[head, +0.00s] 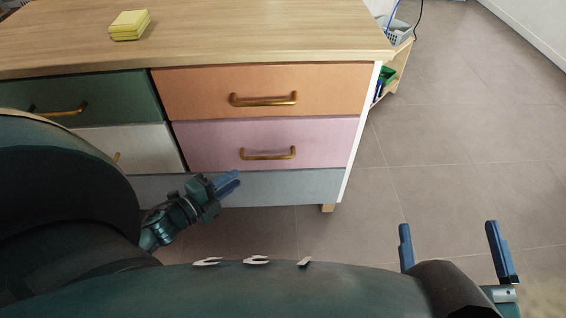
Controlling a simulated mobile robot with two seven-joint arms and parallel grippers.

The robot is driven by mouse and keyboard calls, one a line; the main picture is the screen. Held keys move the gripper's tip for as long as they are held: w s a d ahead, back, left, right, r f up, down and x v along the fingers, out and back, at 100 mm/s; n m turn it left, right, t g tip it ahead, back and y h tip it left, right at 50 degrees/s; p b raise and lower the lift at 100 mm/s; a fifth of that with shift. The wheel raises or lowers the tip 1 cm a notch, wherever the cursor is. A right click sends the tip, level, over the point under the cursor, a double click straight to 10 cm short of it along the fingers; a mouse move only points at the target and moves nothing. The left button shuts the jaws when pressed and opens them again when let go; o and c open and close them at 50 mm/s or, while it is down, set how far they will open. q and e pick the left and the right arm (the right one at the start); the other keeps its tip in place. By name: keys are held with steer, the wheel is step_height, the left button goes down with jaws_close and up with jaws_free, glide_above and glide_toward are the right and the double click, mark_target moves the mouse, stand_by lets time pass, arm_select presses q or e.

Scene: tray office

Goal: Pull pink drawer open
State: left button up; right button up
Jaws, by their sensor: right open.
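The pink drawer (313,143) is in the right column of the cabinet, below an orange drawer. It looks shut, flush with the fronts around it. Its brass bar handle (268,154) runs across the middle of its front. My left gripper (229,183) is below and left of that handle, in front of the grey-blue drawer front, apart from the handle. Its blue fingers look close together, but the gap is not clear. My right gripper (455,250) is at the lower right over the floor, open and empty, well away from the cabinet.
The orange drawer (205,92) has its own handle. Green (118,95) and white (135,143) drawers are on the left, partly behind my arm. Yellow sticky notes (130,25) lie on the wooden top. A small shelf (398,68) stands behind right. The tiled floor at right is clear.

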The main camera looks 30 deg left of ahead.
mark_target(264, 159)
arm_select(q)
steer(key=b+x, duration=0.3)
steer(key=x, duration=1)
steer(key=shift+f, duration=0.1)
steer(key=shift+c, duration=0.4)
jaws_close()
